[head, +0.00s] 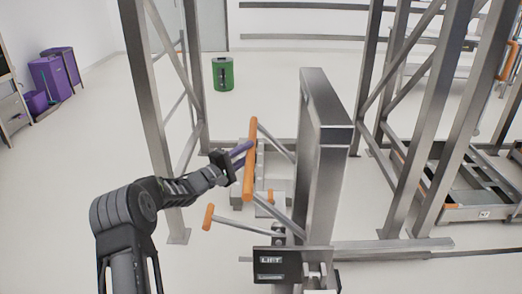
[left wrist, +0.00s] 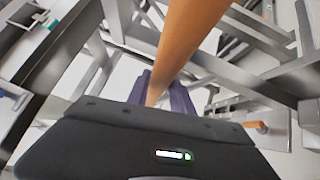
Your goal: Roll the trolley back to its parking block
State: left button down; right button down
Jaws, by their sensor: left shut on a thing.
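My left gripper (head: 240,150) has purple fingers and is shut on an orange handle bar (head: 250,175). In the left wrist view the bar (left wrist: 190,40) runs up from between the purple fingers (left wrist: 180,98). Grey rods join the bar toward the steel column, and a low grey frame (head: 280,158), which may be the trolley, shows behind it. Much of that frame is hidden by the bar, my gripper and the column. I cannot make out a parking block for certain. My right gripper is not in view.
A thick steel column (head: 322,150) with a black LIFT panel (head: 277,265) stands close on the right. Steel rack posts (head: 160,110) rise around it. Another low grey frame (head: 480,213) is at the right. A green bin (head: 223,74) stands behind.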

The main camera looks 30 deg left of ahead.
pick_arm(q)
jog(key=s+a, duration=0.2)
jog(key=a, duration=0.3)
jog(key=shift+s+a+r+y, duration=0.3)
jog(key=shift+a+r+y, duration=0.05)
jog(key=shift+a+y, duration=0.05)
jog(key=shift+d, duration=0.1)
jog(key=c, duration=1.6)
grip_release()
jog(key=shift+r, duration=0.1)
jog(key=o, duration=0.5)
jog(key=shift+w+d+f, duration=0.15)
jog(key=shift+d+f, duration=0.05)
jog(key=shift+f, duration=0.1)
jog(key=shift+b+v, duration=0.3)
jog(key=shift+v, duration=3.65)
jog(key=shift+f, duration=0.1)
